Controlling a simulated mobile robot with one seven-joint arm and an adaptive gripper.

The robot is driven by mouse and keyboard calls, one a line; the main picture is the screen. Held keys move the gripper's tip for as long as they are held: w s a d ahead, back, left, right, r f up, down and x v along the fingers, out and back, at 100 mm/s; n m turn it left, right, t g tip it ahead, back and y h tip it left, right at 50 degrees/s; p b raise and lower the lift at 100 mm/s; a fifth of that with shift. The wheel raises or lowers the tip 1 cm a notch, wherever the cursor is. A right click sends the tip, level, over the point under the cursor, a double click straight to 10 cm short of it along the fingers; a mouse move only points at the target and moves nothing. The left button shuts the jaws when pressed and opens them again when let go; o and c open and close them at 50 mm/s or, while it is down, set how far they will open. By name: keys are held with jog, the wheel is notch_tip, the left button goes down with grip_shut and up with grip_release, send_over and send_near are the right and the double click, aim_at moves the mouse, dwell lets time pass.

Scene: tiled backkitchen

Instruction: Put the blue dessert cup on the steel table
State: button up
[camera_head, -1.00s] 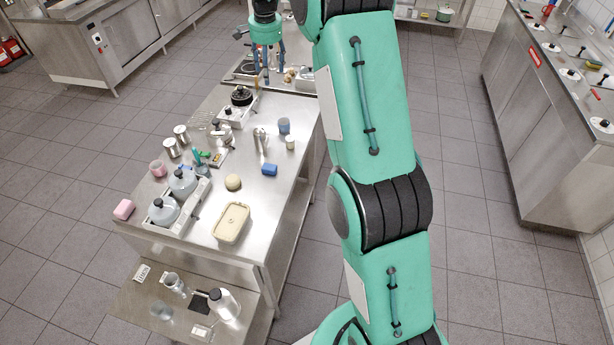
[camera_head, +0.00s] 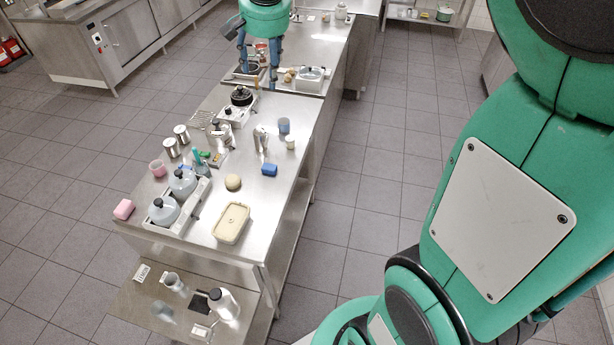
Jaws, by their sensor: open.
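My gripper (camera_head: 260,75) is at the top, pointing down with its blue fingers spread and nothing held between them. It is over the far end of the row of steel work surfaces, near a dark round dish (camera_head: 248,69). A small blue cup (camera_head: 284,125) stands upright on the steel table (camera_head: 265,200), nearer than the gripper and to its right. I cannot tell for sure whether it is the blue dessert cup. Small items between and behind the fingers are partly hidden and too small to name.
The steel table also carries a lidded cream box (camera_head: 232,222), a blue block (camera_head: 269,170), a round yellowish item (camera_head: 233,182), a black-lidded pot (camera_head: 241,96) and two metal canisters (camera_head: 182,134). A steel container (camera_head: 310,78) stands right of the gripper. The right-hand floor is clear.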

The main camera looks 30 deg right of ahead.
jog(key=s+a+f+n, duration=0.2)
jog(key=s, duration=0.8)
jog(key=s+a+f+n+t, duration=0.1)
jog(key=s+a+n, duration=0.1)
jog(key=s, duration=0.9)
jog(key=s+a+f+n+t, duration=0.1)
jog(key=s+a+f+n, duration=0.1)
jog(key=s, duration=0.8)
jog(key=shift+s+a+f+n, duration=0.3)
jog(key=shift+a+n, duration=0.1)
jog(key=shift+f, duration=0.1)
notch_tip(320, 180, down, 8)
jog(key=b, duration=0.8)
